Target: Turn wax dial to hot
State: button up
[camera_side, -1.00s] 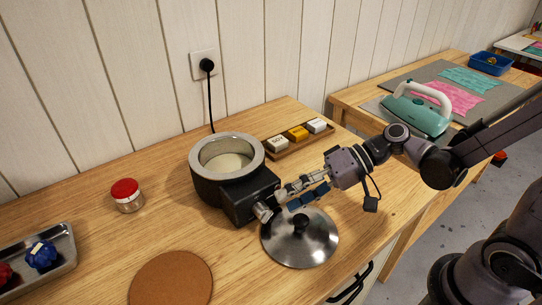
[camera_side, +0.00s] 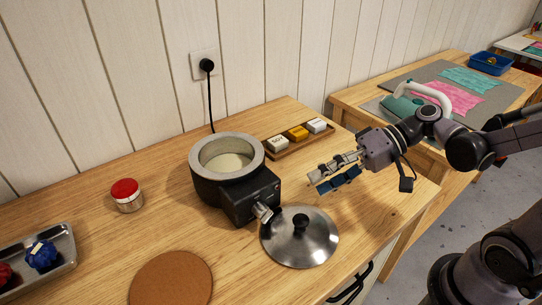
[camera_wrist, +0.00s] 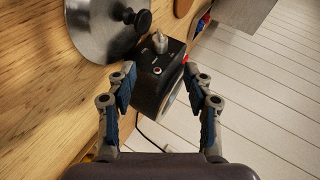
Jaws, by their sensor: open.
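The wax pot (camera_side: 226,172) is a dark round heater with a pale metal rim and pale wax inside, in the middle of the table in the side view. Its black control box (camera_side: 246,195) faces front right and carries the silver dial (camera_side: 263,212). In the wrist view the dial (camera_wrist: 160,42) stands out from the box (camera_wrist: 157,75), near a small round red mark; its exact setting cannot be read. My gripper (camera_side: 315,183) is open and empty, to the right of the dial and apart from it. In the wrist view my gripper's fingers (camera_wrist: 165,75) are spread wide.
A steel lid (camera_side: 299,240) with a black knob lies right by the dial. A wooden tray (camera_side: 285,148) with small blocks is behind. A red-capped jar (camera_side: 126,195), cork mat (camera_side: 170,283) and metal tray (camera_side: 62,262) are left. A green iron (camera_side: 405,107) stands on the right table.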

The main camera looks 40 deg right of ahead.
notch_tip(320, 180, up, 7)
jog(key=s+a+f+n+g+h, duration=0.15)
jog(key=f+n+h, duration=0.25)
jog(key=n, duration=0.4)
jog(key=s+a+f+n+g+h, duration=0.1)
jog(key=s+a+f+n+h, duration=0.15)
jog(key=n, duration=0.55)
jog(key=a+r+n+t+h, duration=0.1)
jog(key=a+r+n+t, duration=0.2)
jog(key=n, duration=0.8)
jog(key=a+r+n+t+h, duration=0.2)
jog(key=a+r+n+t, duration=0.15)
jog(key=n, duration=0.75)
send_near(267, 212)
jog(key=shift+m+y, duration=0.25)
jog(key=shift+m, duration=0.15)
jog(key=shift+x, duration=4.65)
jog(key=shift+d, duration=0.2)
